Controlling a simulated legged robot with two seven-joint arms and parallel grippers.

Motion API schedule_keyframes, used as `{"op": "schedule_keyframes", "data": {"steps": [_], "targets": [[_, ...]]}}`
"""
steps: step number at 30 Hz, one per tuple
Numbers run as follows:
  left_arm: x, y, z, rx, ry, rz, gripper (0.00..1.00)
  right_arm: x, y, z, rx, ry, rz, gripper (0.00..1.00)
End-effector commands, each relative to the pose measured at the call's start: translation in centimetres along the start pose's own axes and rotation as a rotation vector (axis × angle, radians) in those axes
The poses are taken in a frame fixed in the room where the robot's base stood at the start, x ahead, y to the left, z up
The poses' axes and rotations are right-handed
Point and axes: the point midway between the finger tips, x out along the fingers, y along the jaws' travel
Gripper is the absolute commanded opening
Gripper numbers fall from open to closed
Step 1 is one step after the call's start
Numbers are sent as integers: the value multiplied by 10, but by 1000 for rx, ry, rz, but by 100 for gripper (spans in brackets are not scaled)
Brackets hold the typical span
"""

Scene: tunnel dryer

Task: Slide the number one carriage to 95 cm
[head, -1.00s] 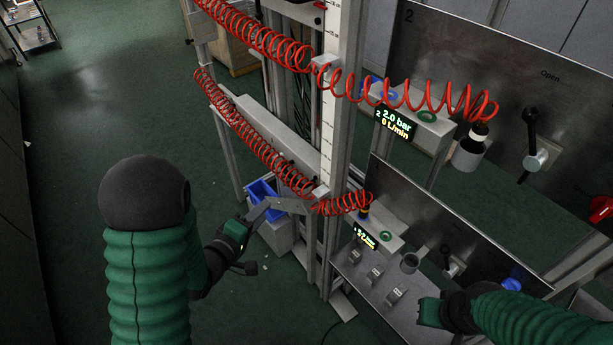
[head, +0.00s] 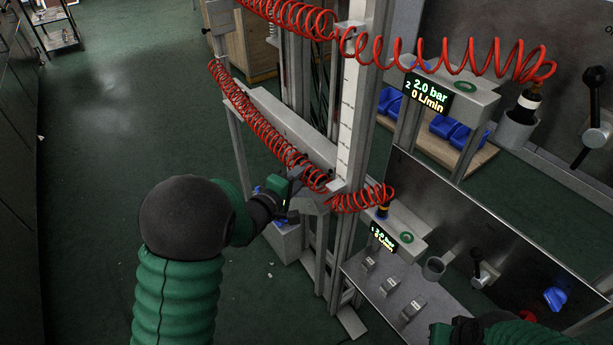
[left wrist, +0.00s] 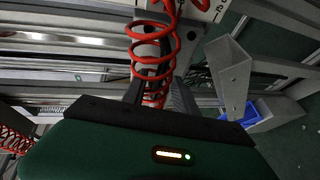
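A white scale strip (head: 347,115) runs up the metal post. A small light block (head: 336,186), seemingly the number one carriage, sits at its lower part, where the lower red coiled hose (head: 265,125) passes. A grey bracket (head: 312,203) sticks out beside it; the left wrist view shows a grey bracket (left wrist: 232,75) too. My left gripper (head: 296,186) is just left of the block, among the hose coils. In the left wrist view its dark fingers (left wrist: 160,95) stand apart, with hose coils between or in front of them; contact is unclear. My right gripper (head: 440,333) is at the bottom edge, its fingers unclear.
The upper red hose (head: 450,58) hangs across the top. A station reading 2.0 bar (head: 427,90) is at right, with a lower display (head: 383,238) below it. Several small clamps stand on the steel shelf (head: 365,290). Open green floor (head: 100,200) lies at left.

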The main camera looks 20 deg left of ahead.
Motion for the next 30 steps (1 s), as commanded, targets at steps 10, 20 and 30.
{"op": "schedule_keyframes", "data": {"steps": [10,20,30], "targets": [[27,1,2,2,1,-1,34,6,0,1,0,0,0,0],[27,0,1,2,1,-1,7,5,0,1,0,0,0,0],[26,-1,-1,1,4,-3,0,6,0,1,0,0,0,0]]}}
